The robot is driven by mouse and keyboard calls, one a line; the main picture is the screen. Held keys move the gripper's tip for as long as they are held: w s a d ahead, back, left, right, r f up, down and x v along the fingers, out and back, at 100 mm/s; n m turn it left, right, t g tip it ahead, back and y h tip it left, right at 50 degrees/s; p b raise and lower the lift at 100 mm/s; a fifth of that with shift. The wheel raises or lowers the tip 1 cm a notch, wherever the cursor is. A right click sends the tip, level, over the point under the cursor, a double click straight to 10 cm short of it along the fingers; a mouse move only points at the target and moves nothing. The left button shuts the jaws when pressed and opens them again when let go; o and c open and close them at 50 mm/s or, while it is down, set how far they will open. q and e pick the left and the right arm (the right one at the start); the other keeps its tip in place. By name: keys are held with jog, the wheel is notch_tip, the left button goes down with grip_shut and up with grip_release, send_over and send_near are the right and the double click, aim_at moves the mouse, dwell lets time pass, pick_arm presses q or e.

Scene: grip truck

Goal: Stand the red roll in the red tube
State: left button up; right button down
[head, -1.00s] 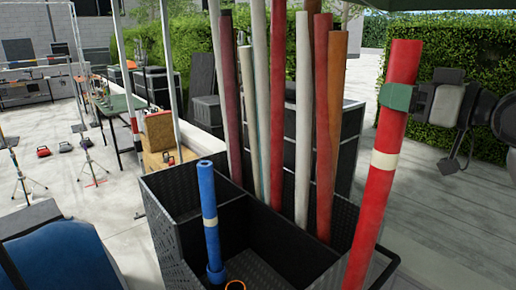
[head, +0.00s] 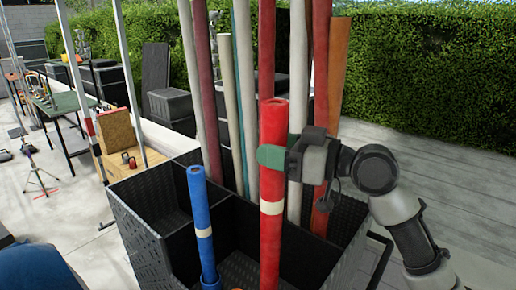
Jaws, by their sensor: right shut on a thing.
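The red roll (head: 270,240) is a long red cylinder with a cream band, nearly upright in the head view. My right gripper (head: 273,157) is shut on it above the band, with green fingertips against the roll. The roll stands in front of the black bin's front compartment, and its lower end runs out of the bottom of the picture. I cannot tell whether it is inside anything. The red tube cannot be made out. My left gripper is not in view.
The black bin (head: 138,239) has several compartments. A blue roll (head: 199,215) stands in a blue tube (head: 210,283) left of the red roll. Several tall white, red and orange rolls (head: 299,75) stand at the back. Open paving (head: 440,165) lies to the right.

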jog(key=b, duration=0.9)
send_over(280, 243)
jog(key=a, duration=0.2)
jog(key=shift+w+d+f, duration=0.1)
jog(key=shift+w+f, duration=0.05)
jog(key=shift+f, duration=2.3)
jog(key=shift+w+d+f, duration=0.1)
jog(key=shift+f, duration=2.3)
jog(key=shift+w+f, duration=0.15)
jog(key=shift+f, duration=2.3)
jog(key=shift+f+b, duration=2.7)
jog(key=shift+f, duration=0.4)
jog(key=shift+f+b, duration=0.35)
jog(key=shift+b, duration=0.05)
jog(key=shift+c, duration=2.2)
grip_release()
jog(key=shift+f, duration=0.1)
